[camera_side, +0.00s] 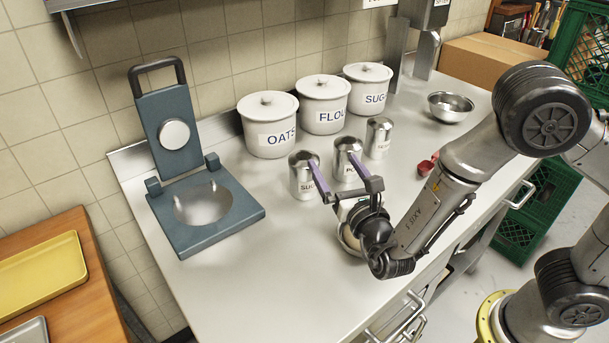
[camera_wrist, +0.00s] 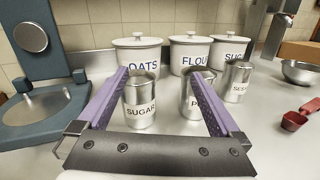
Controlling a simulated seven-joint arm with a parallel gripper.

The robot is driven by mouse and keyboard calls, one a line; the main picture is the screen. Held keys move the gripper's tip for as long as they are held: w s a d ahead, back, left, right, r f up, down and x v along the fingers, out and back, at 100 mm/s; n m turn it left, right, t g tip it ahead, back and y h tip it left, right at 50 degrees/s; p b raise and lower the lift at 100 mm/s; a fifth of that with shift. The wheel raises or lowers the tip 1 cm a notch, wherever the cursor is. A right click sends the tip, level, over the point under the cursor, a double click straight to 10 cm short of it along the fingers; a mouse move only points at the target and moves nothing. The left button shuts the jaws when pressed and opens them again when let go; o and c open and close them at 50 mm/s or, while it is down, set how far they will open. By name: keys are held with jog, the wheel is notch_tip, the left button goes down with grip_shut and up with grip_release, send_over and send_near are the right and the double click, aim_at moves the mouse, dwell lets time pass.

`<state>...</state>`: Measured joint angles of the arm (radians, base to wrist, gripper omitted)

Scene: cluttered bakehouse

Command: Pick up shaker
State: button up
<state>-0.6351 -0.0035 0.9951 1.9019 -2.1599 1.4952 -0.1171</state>
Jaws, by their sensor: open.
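Three metal shakers stand upright on the steel counter. The one labelled SUGAR (camera_side: 304,188) is at the left and also shows in the wrist view (camera_wrist: 141,112). A second, with a label starting with P (camera_side: 346,172), stands to its right; the purple finger partly covers it in the wrist view (camera_wrist: 190,98). The third (camera_side: 379,140) stands farther back at the right; its label is hard to read in the wrist view (camera_wrist: 237,82). My gripper (camera_side: 332,162) is open and empty, its purple fingers (camera_wrist: 159,76) pointing at the shakers. SUGAR appears between them in the wrist view.
Lidded canisters labelled OATS (camera_side: 268,140), FLOUR (camera_side: 323,118) and SUGAR (camera_side: 367,102) line the wall. A blue press (camera_side: 240,212) stands left. A bowl (camera_side: 346,244) lies partly hidden under my gripper. A red scoop (camera_side: 427,165) and a metal bowl (camera_side: 450,112) are at right.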

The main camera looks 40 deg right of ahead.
jog(key=n+y, duration=0.2)
send_near(299, 156)
jog(key=shift+s+d+f, duration=0.2)
jog(key=shift+s+f, duration=0.3)
jog(key=shift+f, duration=0.05)
jog(key=shift+s+d+f, duration=0.15)
jog(key=shift+s+f, duration=0.4)
jog(key=shift+w+a, duration=0.15)
jog(key=x, duration=0.8)
jog(key=shift+r+x, duration=0.15)
jog(key=shift+x, duration=1.2)
jog(key=shift+r+x, duration=0.15)
jog(key=shift+x, duration=1.25)
jog(key=c, duration=1.4)
